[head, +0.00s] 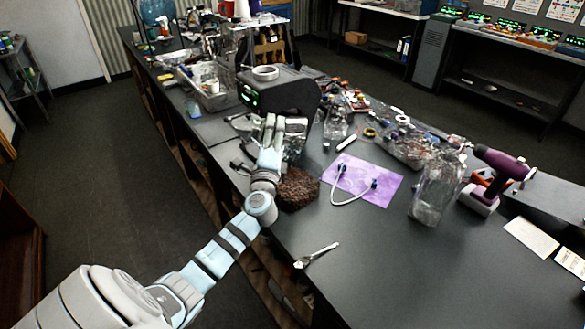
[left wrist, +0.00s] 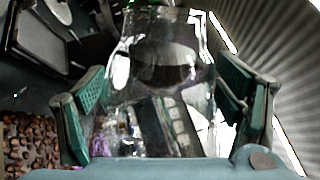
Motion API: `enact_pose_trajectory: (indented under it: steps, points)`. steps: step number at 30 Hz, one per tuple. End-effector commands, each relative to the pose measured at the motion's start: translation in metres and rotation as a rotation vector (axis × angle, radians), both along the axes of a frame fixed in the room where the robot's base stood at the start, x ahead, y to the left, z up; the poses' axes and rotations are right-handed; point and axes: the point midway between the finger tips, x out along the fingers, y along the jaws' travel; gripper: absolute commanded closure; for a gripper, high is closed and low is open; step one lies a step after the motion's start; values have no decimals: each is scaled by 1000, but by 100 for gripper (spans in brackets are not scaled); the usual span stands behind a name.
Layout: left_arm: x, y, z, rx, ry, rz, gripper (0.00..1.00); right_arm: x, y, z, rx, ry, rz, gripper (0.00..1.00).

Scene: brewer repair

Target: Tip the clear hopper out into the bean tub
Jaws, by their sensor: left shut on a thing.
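The clear hopper (head: 294,144) is a see-through vessel in my left gripper (head: 274,132), held over the near edge of the bench by the dark machine. In the left wrist view the clear hopper (left wrist: 160,75) fills the space between the two green-padded fingers of my left gripper (left wrist: 162,105). I cannot tell whether beans are inside it. The bean tub (head: 298,188) is heaped with brown beans at the bench edge, just below and in front of the gripper; its beans (left wrist: 30,140) also show at lower left in the wrist view. My right gripper is not in view.
A dark machine (head: 278,92) with a green light stands behind the hopper. A purple mat (head: 362,181) with a white hose lies right of the tub. Another clear container (head: 432,192), a purple-handled tool (head: 500,162) and a wrench (head: 317,255) are on the bench.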

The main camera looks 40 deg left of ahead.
Motion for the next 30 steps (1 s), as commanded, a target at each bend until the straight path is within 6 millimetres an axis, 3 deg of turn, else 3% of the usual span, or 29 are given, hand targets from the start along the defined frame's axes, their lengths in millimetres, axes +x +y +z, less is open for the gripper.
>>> enact_pose_trajectory:
  steps: [30]
  points:
    - [9,-10,7,106,87,-2,55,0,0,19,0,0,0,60]
